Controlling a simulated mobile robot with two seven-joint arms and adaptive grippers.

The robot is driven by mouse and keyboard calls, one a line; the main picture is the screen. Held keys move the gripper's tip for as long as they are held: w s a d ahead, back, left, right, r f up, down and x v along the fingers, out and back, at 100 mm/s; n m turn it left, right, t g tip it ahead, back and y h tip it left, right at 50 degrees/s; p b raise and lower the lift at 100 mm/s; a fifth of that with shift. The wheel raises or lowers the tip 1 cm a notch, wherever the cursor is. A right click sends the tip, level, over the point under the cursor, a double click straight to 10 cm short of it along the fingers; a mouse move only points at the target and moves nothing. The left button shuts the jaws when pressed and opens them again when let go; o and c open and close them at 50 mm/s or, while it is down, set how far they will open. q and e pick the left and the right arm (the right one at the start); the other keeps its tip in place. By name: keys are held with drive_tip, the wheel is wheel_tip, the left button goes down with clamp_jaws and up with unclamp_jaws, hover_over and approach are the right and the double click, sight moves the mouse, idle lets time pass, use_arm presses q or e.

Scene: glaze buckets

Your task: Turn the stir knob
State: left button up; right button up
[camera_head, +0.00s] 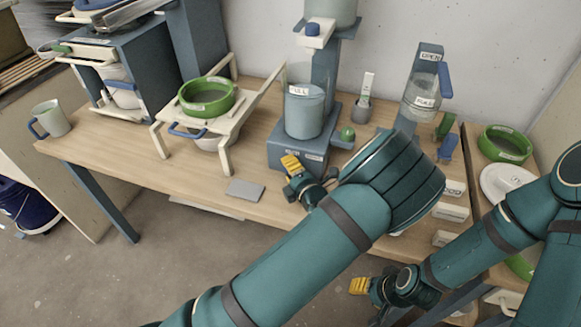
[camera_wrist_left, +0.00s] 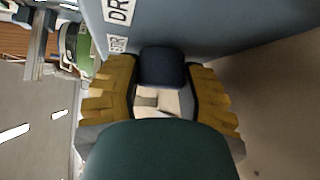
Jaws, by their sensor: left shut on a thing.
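The stir knob (camera_wrist_left: 162,65) is a short dark blue cylinder on the grey-blue base, seen in the left wrist view. The yellow pads of my left gripper (camera_wrist_left: 163,88) stand on both sides of it, shut on it. In the head view my left gripper (camera_head: 297,172) is at the front of the mixer base (camera_head: 284,158) and hides the knob. A clear container labelled FULL (camera_head: 304,110) stands on this base. My right gripper (camera_head: 362,287) is low in front of the table, apart from the things on it; its opening does not show clearly.
A green-rimmed bowl (camera_head: 208,97) sits on a white stand to the left. A mug (camera_head: 49,119) is at the table's left end. A grey plate (camera_head: 244,190) lies near the front edge. A dispenser with a blue lever (camera_head: 445,80) stands at the right.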

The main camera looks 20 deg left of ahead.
use_arm(q)
drive_tip(key=p, duration=0.1)
drive_tip(key=n+g+h+p, duration=0.1)
drive_tip(key=p, duration=0.1)
drive_tip(key=shift+a+r+n+h, duration=0.15)
drive_tip(key=shift+r+n+h, duration=0.15)
drive_tip(key=shift+n+g+h+p, duration=0.3)
drive_tip(key=shift+n+h+p, duration=0.2)
drive_tip(key=shift+h+p, duration=0.2)
drive_tip(key=shift+f+n+h, duration=0.15)
drive_tip(key=shift+n+h, duration=0.25)
drive_tip(key=shift+h, duration=0.2)
drive_tip(key=shift+w+a+f+n+g+h+b, duration=0.1)
drive_tip(key=shift+n+g+h+b, duration=0.2)
drive_tip(key=shift+n+h+b, duration=0.35)
drive_tip(key=n+h+b, duration=0.1)
drive_tip(key=h+b, duration=0.2)
drive_tip(key=shift+a+f+g, duration=0.1)
drive_tip(key=shift+g, duration=0.2)
drive_tip(key=shift+n+h+b, duration=0.55)
drive_tip(key=shift+n+h, duration=0.1)
drive_tip(key=shift+h, duration=0.3)
drive_tip(key=shift+n+h, duration=1.1)
drive_tip(key=shift+h, duration=0.9)
drive_tip(key=shift+n+h, duration=1.2)
drive_tip(key=shift+h, duration=0.9)
